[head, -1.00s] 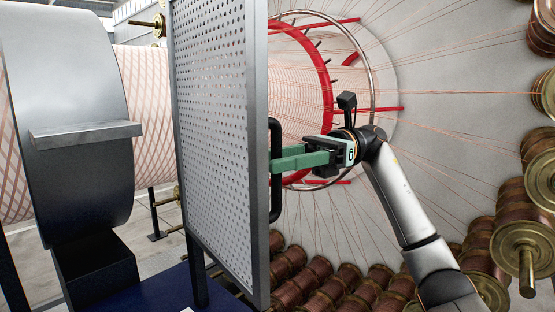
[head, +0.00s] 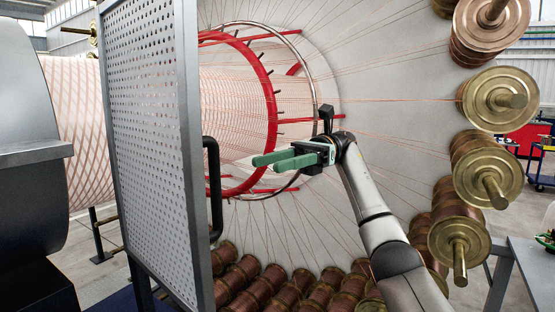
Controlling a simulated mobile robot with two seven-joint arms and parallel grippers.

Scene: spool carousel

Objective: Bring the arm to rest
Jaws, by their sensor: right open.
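My right gripper (head: 272,161) is near the middle of the head view, with two green fingers pointing left. The fingers are apart and nothing is between them. It hangs in front of the wire-strung carousel disc, to the right of the black door handle (head: 213,190) and apart from it. My right arm comes up from the lower right. My left gripper does not show.
Behind are a red ring (head: 270,85) and a grey disc (head: 400,60) strung with copper wires. Copper spools (head: 487,175) line the right and bottom. A table (head: 530,255) stands at lower right.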

